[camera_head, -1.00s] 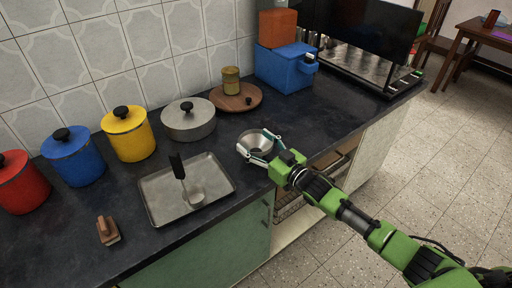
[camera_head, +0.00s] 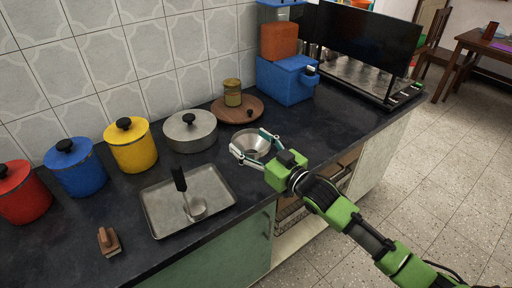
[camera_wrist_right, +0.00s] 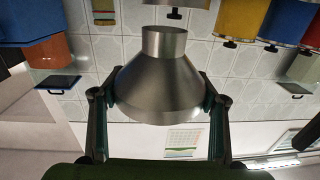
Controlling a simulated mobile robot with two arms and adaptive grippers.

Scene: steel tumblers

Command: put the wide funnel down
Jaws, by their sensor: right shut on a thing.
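The wide funnel (camera_head: 257,143) is a shiny steel cone with its mouth facing up. My right gripper (camera_head: 255,146) is shut on it, with one finger on each side of the cone. The right wrist view is upside down. There the funnel (camera_wrist_right: 160,88) sits between the fingers (camera_wrist_right: 160,106), its short spout toward the picture's top, which is downward in the room. The funnel appears held above the dark countertop (camera_head: 225,160); the exact gap cannot be told. My left gripper is not in view.
A metal tray (camera_head: 162,217) with a ladle (camera_head: 196,208) lies left of the funnel. Dark counter shows around the funnel.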

